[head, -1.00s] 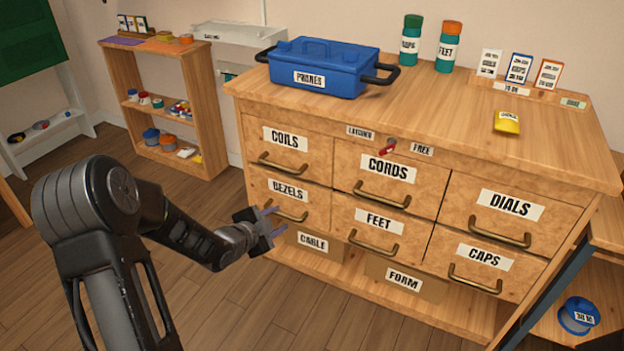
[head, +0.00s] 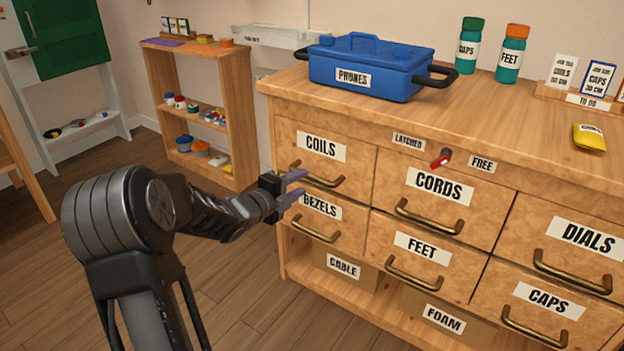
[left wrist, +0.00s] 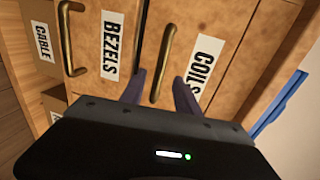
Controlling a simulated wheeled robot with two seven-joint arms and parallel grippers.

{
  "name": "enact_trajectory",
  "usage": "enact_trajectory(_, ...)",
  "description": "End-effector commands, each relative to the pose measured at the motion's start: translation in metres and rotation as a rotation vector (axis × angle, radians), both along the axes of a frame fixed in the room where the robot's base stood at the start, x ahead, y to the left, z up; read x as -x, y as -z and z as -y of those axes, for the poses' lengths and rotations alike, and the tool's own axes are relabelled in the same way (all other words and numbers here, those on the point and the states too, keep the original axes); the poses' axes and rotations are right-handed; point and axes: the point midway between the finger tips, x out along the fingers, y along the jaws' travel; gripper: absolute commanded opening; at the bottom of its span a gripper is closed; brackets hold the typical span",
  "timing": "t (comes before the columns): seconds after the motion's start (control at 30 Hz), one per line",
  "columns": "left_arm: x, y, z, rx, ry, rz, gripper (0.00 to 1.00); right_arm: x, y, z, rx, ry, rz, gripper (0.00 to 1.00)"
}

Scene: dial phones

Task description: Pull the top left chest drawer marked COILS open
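The COILS drawer (head: 345,165) is at the top left of the wooden chest and looks closed. Its brass handle (head: 318,178) is partly behind my left gripper in the head view. My left gripper (head: 299,185) is open in front of this handle's left part. In the left wrist view, the COILS handle (left wrist: 165,48) runs between the two purple fingers (left wrist: 160,82), one on each side. Whether either finger touches it I cannot tell. The COILS label (left wrist: 205,62) is beside the right finger. My right gripper is not in view.
The BEZELS drawer (head: 322,215) is directly below. A red latch lever (head: 441,158) sits between LATCHED and FREE labels; its setting is unclear. A blue PHONES case (head: 372,68) stands on the chest top. A small shelf (head: 160,85) stands left. Floor before the chest is clear.

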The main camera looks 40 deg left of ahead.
Motion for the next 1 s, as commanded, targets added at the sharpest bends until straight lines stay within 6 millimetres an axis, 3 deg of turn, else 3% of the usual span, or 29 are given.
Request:
enact_trajectory(0.2,-0.034,0.010,0.000,0.002,0.002,0.001,0.38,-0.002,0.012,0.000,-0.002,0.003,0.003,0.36)
enact_trajectory(0.4,-0.056,0.013,-0.001,0.001,0.001,0.001,0.38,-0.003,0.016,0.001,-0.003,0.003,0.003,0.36)
enact_trajectory(0.73,-0.060,0.013,-0.001,0.002,0.000,0.000,0.38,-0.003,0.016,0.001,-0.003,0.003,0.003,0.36)
enact_trajectory(1.0,-0.060,0.013,-0.001,0.002,0.000,0.000,0.16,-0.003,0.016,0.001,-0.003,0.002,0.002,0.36)
